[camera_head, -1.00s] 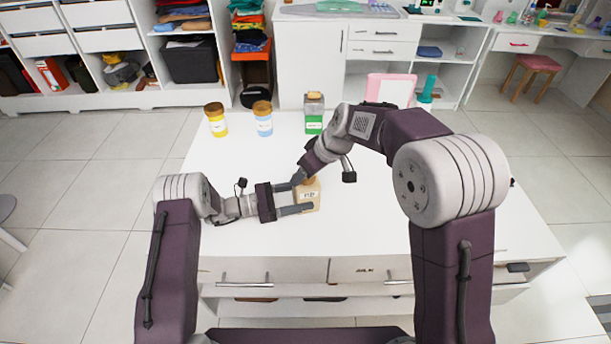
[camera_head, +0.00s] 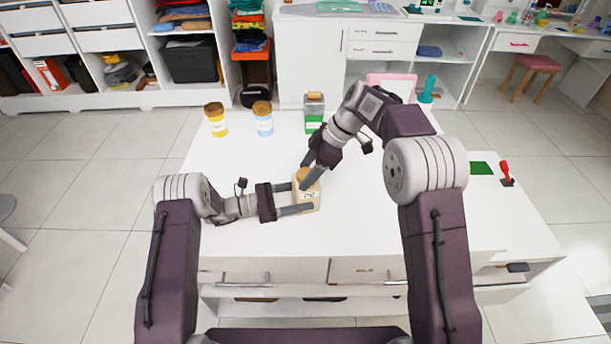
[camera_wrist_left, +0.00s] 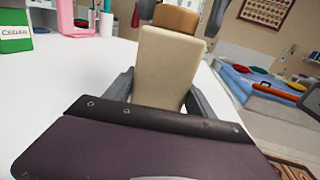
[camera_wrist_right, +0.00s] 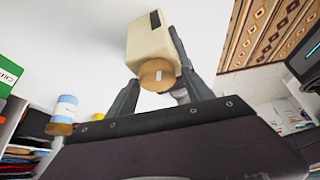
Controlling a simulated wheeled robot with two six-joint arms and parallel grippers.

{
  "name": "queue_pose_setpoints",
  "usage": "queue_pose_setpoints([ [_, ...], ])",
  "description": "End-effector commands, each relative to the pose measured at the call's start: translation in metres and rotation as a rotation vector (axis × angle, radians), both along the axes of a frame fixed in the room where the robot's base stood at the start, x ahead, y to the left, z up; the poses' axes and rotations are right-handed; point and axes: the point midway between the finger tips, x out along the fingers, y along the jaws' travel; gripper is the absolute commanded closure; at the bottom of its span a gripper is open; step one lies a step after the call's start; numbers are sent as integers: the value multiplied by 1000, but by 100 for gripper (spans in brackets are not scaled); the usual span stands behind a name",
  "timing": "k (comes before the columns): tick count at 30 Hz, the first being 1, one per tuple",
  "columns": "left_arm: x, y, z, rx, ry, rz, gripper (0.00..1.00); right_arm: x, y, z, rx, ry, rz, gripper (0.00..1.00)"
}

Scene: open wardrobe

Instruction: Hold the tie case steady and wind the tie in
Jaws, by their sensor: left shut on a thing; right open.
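My right gripper (camera_head: 312,168) is open at the knob, pointing down from the upper right. In the right wrist view the knob (camera_wrist_right: 157,73) lies between the open fingers; contact cannot be told. No tie is clearly visible.
A pink item (camera_head: 390,84) and a teal bottle (camera_head: 426,90) are behind my right arm. A green pad (camera_head: 480,168) and red-handled tool (camera_head: 506,172) lie right.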

Motion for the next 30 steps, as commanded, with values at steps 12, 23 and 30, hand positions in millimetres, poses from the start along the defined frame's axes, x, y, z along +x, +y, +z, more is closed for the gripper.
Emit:
queue_pose_setpoints([
  [12,0,0,0,0,0,0,69,1,0,17,0,-4,7,40],
  [23,0,0,0,0,0,0,69,1,0,61,-1,-3,6,40],
  [30,0,0,0,0,0,0,69,0,0,70,-1,0,4,40],
])
